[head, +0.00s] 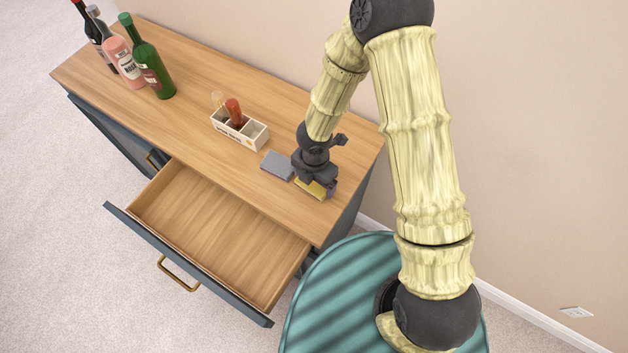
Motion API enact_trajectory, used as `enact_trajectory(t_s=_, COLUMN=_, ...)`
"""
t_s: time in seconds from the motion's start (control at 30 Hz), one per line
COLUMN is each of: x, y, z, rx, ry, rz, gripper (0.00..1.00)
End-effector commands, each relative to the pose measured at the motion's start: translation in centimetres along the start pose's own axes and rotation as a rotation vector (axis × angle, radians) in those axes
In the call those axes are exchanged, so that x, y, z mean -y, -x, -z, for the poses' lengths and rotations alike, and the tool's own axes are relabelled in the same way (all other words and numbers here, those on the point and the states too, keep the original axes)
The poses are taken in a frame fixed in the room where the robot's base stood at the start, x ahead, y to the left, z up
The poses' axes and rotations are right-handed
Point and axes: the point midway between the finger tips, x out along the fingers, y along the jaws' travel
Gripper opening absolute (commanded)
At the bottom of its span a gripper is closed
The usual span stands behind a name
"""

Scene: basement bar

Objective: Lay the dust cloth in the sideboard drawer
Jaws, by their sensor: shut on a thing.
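My gripper (316,184) is low over the right end of the sideboard top, pointing down. It is shut on a yellow folded piece, which I take for the dust cloth (309,189). The cloth is at or just above the wood; I cannot tell whether it touches. The gripper hides part of it. The sideboard drawer (215,236) is pulled out at the front, to the left of and below the gripper in the picture. Its wooden floor is bare. A brass handle (178,275) is on its dark blue front.
A flat grey block (277,165) lies just left of my gripper. A white divided caddy (226,130) with a red-topped item stands behind it. Several bottles, including a green one (150,68), stand at the far left. The wall (540,120) is close on the right.

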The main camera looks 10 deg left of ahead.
Motion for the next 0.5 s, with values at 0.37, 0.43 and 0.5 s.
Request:
enact_trajectory(t_s=0.37, x=0.0, y=7.2, z=-0.1, rx=0.002, ry=-0.003, rz=-0.002, gripper=0.60)
enact_trajectory(t_s=0.43, x=0.0, y=8.1, z=-0.1, rx=0.001, ry=-0.003, rz=-0.002, gripper=0.60)
enact_trajectory(t_s=0.5, x=0.0, y=8.7, z=-0.1, rx=0.001, ry=0.000, rz=0.000, gripper=0.60)
